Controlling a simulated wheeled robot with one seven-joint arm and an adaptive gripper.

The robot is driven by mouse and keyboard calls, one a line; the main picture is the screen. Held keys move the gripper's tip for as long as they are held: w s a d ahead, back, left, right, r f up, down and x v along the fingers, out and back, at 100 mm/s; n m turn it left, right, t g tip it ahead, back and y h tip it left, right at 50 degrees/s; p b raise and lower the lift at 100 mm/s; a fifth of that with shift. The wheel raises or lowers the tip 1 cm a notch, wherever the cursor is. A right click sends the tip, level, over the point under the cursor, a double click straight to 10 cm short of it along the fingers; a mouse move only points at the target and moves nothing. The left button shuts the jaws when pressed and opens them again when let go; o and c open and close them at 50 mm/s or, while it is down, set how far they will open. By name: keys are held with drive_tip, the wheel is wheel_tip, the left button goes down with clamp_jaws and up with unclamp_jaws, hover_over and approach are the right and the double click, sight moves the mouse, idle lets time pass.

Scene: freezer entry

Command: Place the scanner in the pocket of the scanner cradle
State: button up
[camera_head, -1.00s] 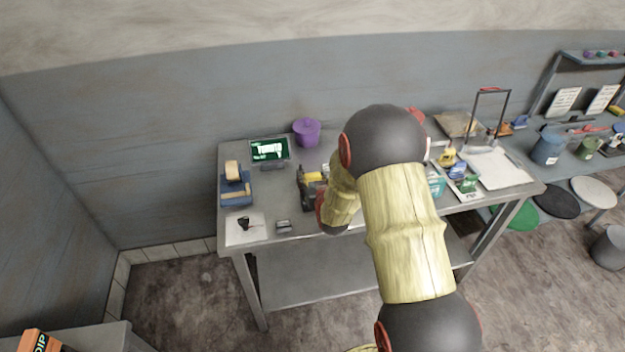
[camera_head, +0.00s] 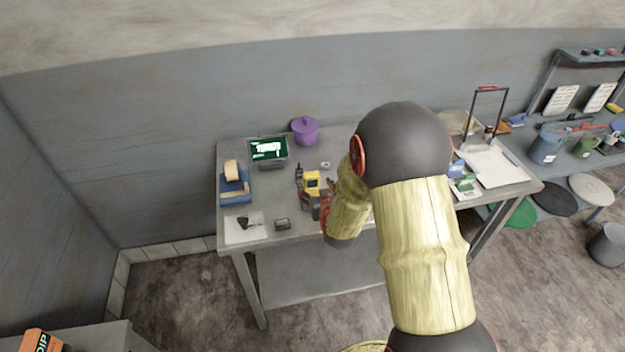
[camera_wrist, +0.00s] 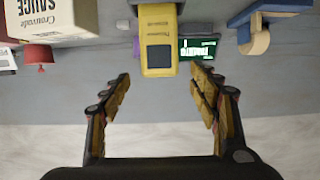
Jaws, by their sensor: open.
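The yellow scanner (camera_wrist: 158,42) with a dark screen shows at the top middle of the wrist view. In the head view the scanner (camera_head: 313,180) is on or above the left part of the table, beside my gripper (camera_head: 307,198). In the wrist view my gripper (camera_wrist: 160,75) is open, with its two fingers apart. The scanner's near end lies between the fingertips in the picture, with gaps at both sides, and neither finger is seen touching it. I cannot make out the scanner cradle or its pocket; my arm hides part of the table.
A sauce box (camera_wrist: 55,22) is at upper left in the wrist view.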

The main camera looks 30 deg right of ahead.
drive_tip(key=s+a+r+n+g+y, duration=0.2)
drive_tip(key=s+a+r+g, duration=0.1)
drive_tip(key=s+a+r, duration=0.85)
drive_tip(key=s+a+r+g, duration=0.1)
drive_tip(key=s+a+r, duration=0.1)
drive_tip(key=s, duration=0.5)
drive_tip(key=s+a+r+g+y, duration=0.1)
drive_tip(key=s+a+r+g, duration=0.1)
drive_tip(key=s+r, duration=0.2)
drive_tip(key=s+a+r+n+g, duration=0.1)
drive_tip(key=s+a+r, duration=0.1)
drive_tip(key=s, duration=0.7)
drive_tip(key=shift+s+r+g+y, duration=0.3)
drive_tip(key=shift+r+g+y, duration=0.1)
drive_tip(key=shift+r, duration=0.35)
drive_tip(key=shift+a, duration=0.1)
wheel_tip(320, 180, down, 6)
drive_tip(key=b, duration=0.5)
drive_tip(key=shift+r+b, duration=0.1)
drive_tip(key=shift+b, duration=0.2)
